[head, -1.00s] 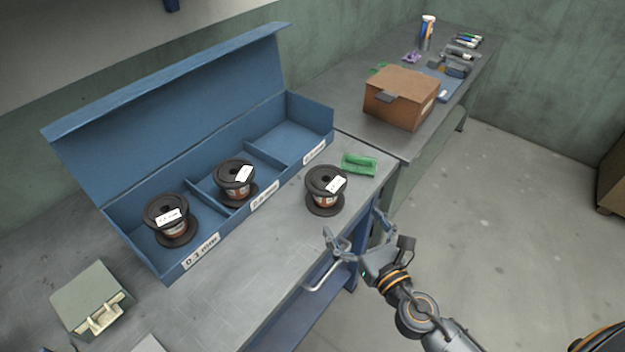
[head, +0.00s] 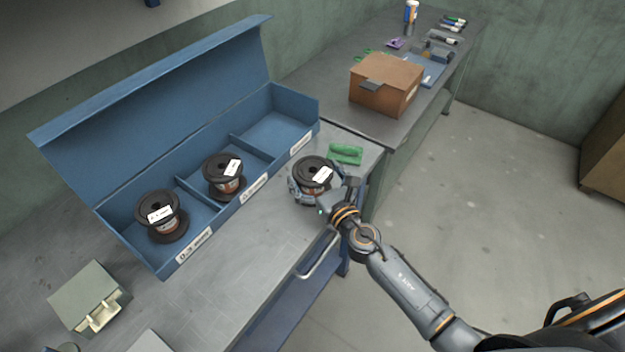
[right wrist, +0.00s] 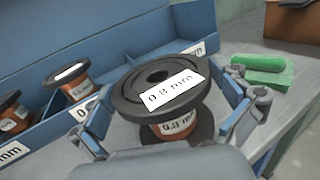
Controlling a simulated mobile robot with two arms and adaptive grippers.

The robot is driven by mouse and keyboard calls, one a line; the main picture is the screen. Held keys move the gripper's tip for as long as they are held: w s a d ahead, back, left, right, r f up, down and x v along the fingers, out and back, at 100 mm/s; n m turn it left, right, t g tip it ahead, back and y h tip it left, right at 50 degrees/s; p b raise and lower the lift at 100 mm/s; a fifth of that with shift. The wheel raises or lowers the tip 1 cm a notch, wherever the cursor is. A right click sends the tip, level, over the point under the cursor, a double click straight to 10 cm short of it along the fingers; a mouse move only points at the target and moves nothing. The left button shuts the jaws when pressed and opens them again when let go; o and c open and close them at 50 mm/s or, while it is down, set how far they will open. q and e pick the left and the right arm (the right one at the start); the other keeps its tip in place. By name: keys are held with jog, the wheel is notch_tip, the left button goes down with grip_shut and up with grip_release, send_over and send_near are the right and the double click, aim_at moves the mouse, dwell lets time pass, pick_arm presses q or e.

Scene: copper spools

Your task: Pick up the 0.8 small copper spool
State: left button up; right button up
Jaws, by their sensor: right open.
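The 0.8 mm copper spool (head: 313,171) stands upright on the workbench, outside the blue box, near the bench's right end. Its black flange and white label reading 0.8 mm fill the middle of the right wrist view (right wrist: 160,88). My right gripper (head: 316,186) is open around this spool, one finger on each side of it; in the right wrist view the fingers (right wrist: 168,125) flank it with small gaps. I cannot tell whether either finger touches it. My left gripper does not show.
The open blue box (head: 232,205) has three compartments; the left (head: 161,216) and middle (head: 224,176) ones each hold a spool, the right one is empty. A green object (head: 346,154) lies just behind the 0.8 spool. A cardboard box (head: 386,84) stands on the far bench.

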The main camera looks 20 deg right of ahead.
jog(key=shift+c, duration=0.8)
jog(key=c, duration=1.1)
jog(key=shift+r, duration=0.1)
jog(key=shift+c, duration=1.2)
jog(key=shift+r, duration=0.1)
